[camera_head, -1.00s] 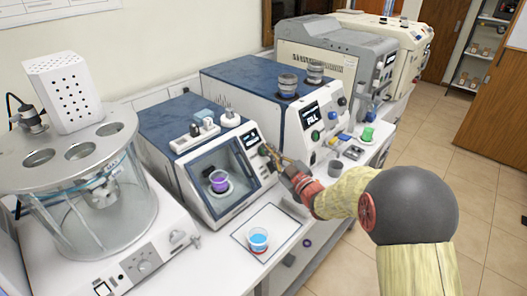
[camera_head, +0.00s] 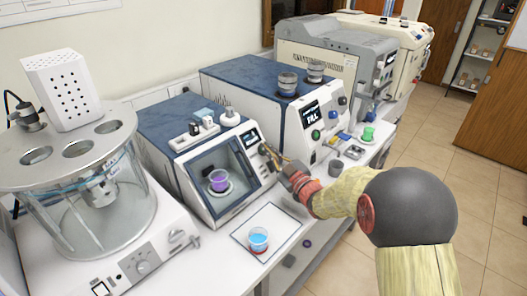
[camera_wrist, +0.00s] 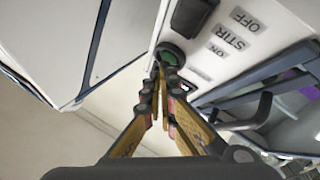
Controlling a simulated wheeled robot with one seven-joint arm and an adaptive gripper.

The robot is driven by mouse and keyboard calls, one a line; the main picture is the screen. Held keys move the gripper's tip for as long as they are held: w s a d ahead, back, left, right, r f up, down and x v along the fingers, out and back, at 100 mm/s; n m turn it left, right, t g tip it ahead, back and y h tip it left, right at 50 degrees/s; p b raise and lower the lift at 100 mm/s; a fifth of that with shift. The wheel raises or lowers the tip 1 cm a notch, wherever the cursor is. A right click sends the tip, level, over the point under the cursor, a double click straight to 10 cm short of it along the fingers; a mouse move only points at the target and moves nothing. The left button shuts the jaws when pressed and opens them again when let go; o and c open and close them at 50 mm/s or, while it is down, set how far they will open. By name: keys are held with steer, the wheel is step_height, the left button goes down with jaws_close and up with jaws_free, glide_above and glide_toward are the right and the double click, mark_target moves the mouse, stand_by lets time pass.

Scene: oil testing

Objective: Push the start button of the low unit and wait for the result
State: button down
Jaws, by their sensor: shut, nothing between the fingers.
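The low unit (camera_head: 165,120) is a white box with a blue top and a framed window; a cup of purple liquid (camera_head: 219,181) stands inside. Its small lit screen (camera_head: 250,137) is at the upper right of the front, too small to read. My gripper (camera_head: 267,152) is shut and empty at the control panel just below that screen. In the wrist view, a round green button (camera_wrist: 172,52) is at the fingertips (camera_wrist: 159,68), below a black switch marked OFF, STIR and ON. The tips overlap its lower edge; contact or pressing cannot be told.
A taller unit (camera_head: 240,74) with a FILL screen stands close right of my gripper. A cup of blue liquid (camera_head: 258,240) sits on a white mat in front of the low unit. A glass bath (camera_head: 85,190) stands left. The floor at right is open.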

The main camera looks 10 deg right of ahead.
steer(key=shift+w+a+f+b, duration=0.2)
steer(key=shift+w+f+b, duration=0.05)
steer(key=shift+b, duration=0.2)
stand_by(0.6)
steer(key=shift+s+d+r, duration=0.4)
steer(key=shift+s+r, duration=0.1)
steer(key=shift+s, duration=0.05)
steer(key=shift+r, duration=0.1)
stand_by(0.4)
steer(key=shift+s+d+r+p, duration=0.5)
steer(key=shift+s+d+r, duration=0.1)
steer(key=shift+s+r, duration=0.2)
steer(key=shift+s+d+r+p, duration=0.5)
steer(key=shift+s+d+r, duration=0.15)
steer(key=shift+s, duration=0.15)
steer(key=shift+a, duration=0.1)
